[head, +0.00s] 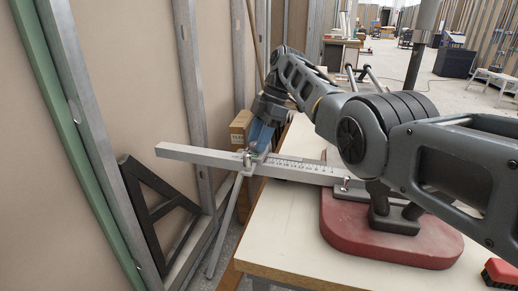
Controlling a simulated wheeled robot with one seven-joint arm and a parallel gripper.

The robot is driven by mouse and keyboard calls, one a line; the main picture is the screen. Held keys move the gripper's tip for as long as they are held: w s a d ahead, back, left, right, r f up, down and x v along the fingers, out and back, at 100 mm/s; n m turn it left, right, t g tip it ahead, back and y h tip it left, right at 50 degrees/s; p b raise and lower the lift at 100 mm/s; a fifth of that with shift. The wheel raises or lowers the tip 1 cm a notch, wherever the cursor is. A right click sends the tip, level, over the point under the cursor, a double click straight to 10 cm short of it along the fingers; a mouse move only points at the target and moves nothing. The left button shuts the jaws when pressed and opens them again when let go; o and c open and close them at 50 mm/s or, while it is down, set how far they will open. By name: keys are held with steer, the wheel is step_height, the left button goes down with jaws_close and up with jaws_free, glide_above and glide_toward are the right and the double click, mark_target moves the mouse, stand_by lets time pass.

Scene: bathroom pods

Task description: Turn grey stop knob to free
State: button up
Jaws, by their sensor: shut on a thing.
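A long grey measuring bar (305,170) with a printed scale runs from the left over the bench to a red base. A metal stop (248,166) sits on the bar, left of the scale. My gripper (254,149) reaches down from my arm onto the top of this stop. It is shut on the grey stop knob (247,159); the knob is small here and mostly hidden by the fingers. I cannot tell which way the knob is turned.
The bar is over a pale bench (290,235), its left end overhanging the edge. A rounded red base (385,246) stands on the bench under my arm. A cardboard box (241,124) is behind the bar. A black triangular bracket (155,205) leans by the wall studs at left.

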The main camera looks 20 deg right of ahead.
steer(key=shift+n+b, duration=0.3)
steer(key=shift+b, duration=0.05)
stand_by(0.3)
steer(key=o, duration=1.1)
steer(key=shift+c, duration=0.2)
steer(key=v, duration=0.6)
steer(key=shift+w+a, duration=0.1)
steer(key=shift+a, duration=0.05)
steer(key=shift+p+v, duration=0.6)
steer(key=shift+v, duration=0.3)
